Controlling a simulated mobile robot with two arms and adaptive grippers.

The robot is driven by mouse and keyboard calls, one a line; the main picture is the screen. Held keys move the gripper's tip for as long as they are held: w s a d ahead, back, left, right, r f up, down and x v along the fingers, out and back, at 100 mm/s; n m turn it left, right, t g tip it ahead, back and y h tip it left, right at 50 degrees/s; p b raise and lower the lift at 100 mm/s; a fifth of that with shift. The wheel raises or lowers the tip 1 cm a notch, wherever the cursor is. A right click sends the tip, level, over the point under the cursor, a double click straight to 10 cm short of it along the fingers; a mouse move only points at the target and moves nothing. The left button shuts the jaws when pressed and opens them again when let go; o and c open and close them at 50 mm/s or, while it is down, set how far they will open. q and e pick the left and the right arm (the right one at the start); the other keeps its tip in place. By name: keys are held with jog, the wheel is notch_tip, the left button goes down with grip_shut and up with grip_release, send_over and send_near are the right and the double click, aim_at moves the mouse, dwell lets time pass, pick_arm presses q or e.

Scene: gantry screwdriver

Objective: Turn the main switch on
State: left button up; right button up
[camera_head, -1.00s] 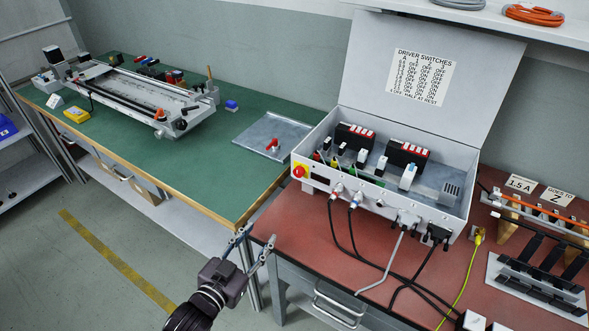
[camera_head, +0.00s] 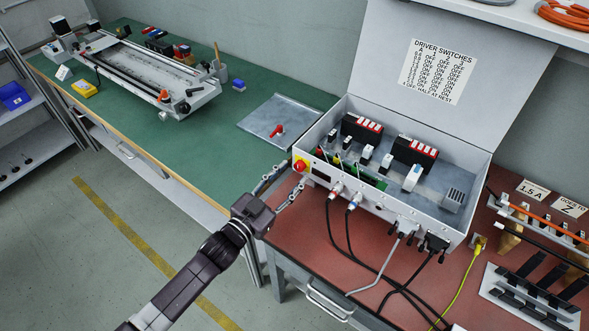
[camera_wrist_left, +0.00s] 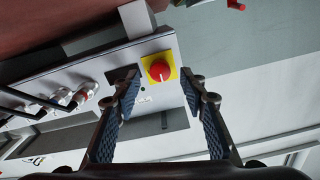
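The main switch (camera_head: 300,166) is a red rotary knob on a yellow square plate at the left end of the front panel of the open grey control box (camera_head: 372,202). In the left wrist view, the red knob (camera_wrist_left: 160,71) lies ahead, between the two fingers but beyond their tips. My left gripper (camera_head: 288,181) is open and empty, just in front of the box's left end. It also shows in the left wrist view (camera_wrist_left: 165,85), with its fingers spread to either side of the knob and apart from it. My right gripper is out of view.
Black cables and a grey cable (camera_head: 385,270) hang from the front panel right of the switch. The raised lid (camera_head: 385,65) carries a driver switch table. A green bench (camera_head: 170,140) with a linear gantry (camera_head: 140,75) stands left. A metal plate (camera_head: 285,115) lies nearby.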

aim_at(300, 166)
pick_arm(q)
jog(key=shift+x, duration=1.2)
jog(key=shift+c, duration=0.2)
grip_shut()
